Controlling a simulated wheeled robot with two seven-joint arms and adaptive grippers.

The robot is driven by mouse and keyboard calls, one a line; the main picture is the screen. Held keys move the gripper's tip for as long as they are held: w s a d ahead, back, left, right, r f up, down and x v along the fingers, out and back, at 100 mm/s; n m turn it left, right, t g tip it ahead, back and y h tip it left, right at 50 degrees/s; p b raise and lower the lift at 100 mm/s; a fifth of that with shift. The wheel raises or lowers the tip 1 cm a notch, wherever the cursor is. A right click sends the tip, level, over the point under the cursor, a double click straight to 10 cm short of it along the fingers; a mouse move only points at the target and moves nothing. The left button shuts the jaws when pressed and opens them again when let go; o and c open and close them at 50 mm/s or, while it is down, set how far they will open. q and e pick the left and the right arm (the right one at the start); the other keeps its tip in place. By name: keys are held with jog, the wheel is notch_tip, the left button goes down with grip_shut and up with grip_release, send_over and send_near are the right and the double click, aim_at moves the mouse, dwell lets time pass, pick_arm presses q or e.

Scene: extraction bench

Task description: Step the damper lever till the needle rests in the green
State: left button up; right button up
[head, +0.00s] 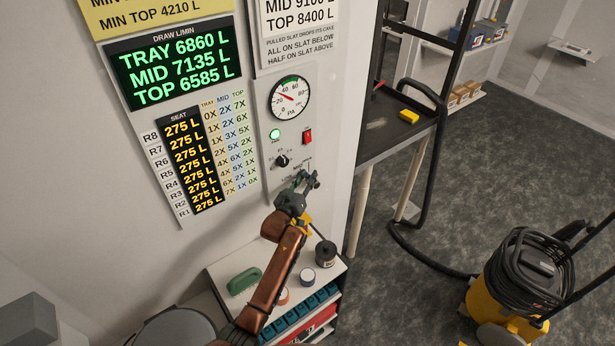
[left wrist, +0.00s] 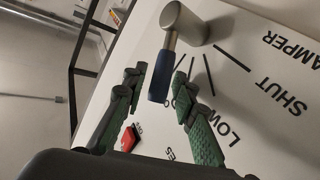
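The damper lever, with a blue handle (left wrist: 161,80) on a grey metal hub (left wrist: 184,24), shows in the left wrist view beside the SHUT and LOW markings. My left gripper (left wrist: 158,82) is open, one finger on each side of the handle; I cannot tell whether either finger touches it. In the head view my left gripper (head: 312,181) is at the lower part of the wall panel and hides most of the lever. The round gauge (head: 290,98) has a red needle pointing up and left, short of the green arc at the top. My right gripper is out of view.
A green lamp (head: 274,134), a red switch (head: 307,136) and a black knob (head: 281,161) sit on the panel above the gripper. A low cabinet (head: 225,272) with small items stands below. A yellow vacuum (head: 520,285) stands on the floor at right.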

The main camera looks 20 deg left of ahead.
pick_arm(q)
jog(key=shift+w, duration=0.1)
grip_shut()
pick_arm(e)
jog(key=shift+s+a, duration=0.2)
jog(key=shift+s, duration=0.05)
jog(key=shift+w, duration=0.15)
